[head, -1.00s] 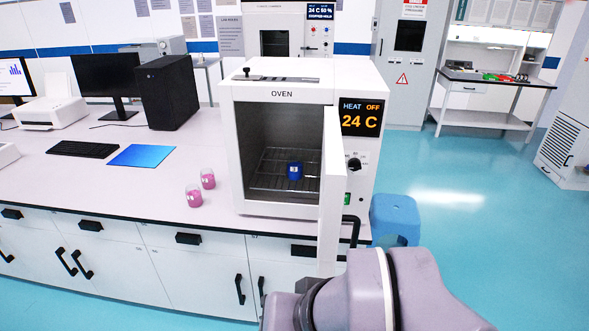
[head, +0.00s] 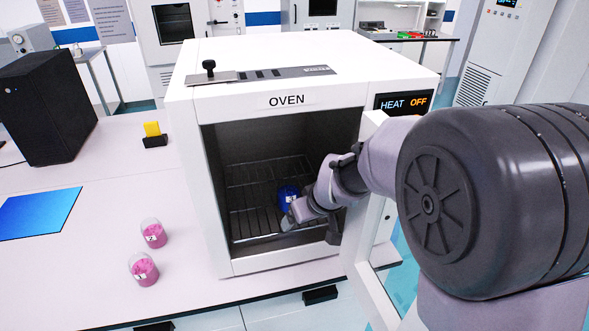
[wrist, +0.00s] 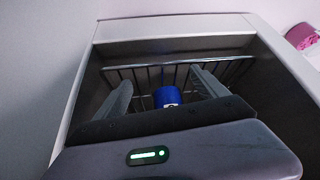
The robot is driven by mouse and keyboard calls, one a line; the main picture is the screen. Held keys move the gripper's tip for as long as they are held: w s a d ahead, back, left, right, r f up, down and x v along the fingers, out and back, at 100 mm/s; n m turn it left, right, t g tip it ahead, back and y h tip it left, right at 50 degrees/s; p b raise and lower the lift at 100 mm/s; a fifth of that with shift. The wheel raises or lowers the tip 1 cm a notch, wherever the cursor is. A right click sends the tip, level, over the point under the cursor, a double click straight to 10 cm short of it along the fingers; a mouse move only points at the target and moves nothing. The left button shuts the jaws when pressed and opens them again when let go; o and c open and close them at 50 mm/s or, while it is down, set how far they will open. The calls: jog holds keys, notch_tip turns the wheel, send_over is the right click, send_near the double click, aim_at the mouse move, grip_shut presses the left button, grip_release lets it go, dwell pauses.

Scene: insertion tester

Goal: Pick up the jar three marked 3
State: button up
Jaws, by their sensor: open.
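A blue jar (head: 288,196) with a white label stands on the wire rack inside the open oven; its number is too small to read. In the wrist view the blue jar (wrist: 167,96) shows between my two fingers, beyond the palm. My gripper (head: 311,226) is inside the oven opening, open and empty, just in front of the jar; I cannot tell whether a finger touches it. The gripper also shows in the wrist view (wrist: 160,82). Two pink jars with white labels, one farther (head: 153,233) and one nearer (head: 144,269), stand on the bench.
The oven (head: 270,89) stands on the white bench, its side walls and top close around my arm. Its door (head: 375,292) is swung open at the right, beneath my arm. A blue sheet (head: 38,213), a black box (head: 45,108) and a yellow item (head: 152,129) lie to the left.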

aim_at(286, 192)
jog(key=w+a, duration=0.1)
jog(key=w, duration=0.2)
jog(key=w+a, duration=0.2)
jog(key=w, duration=0.2)
jog(key=w+a, duration=0.1)
jog(key=w, duration=0.2)
jog(key=shift+w+a+f, duration=0.15)
jog(key=shift+a+f, duration=0.1)
jog(key=shift+f, duration=0.15)
jog(key=shift+w+f+b, duration=0.1)
jog(key=shift+f+b, duration=0.15)
jog(key=shift+b, duration=0.15)
jog(key=shift+r, duration=0.15)
jog(key=c, duration=1.6)
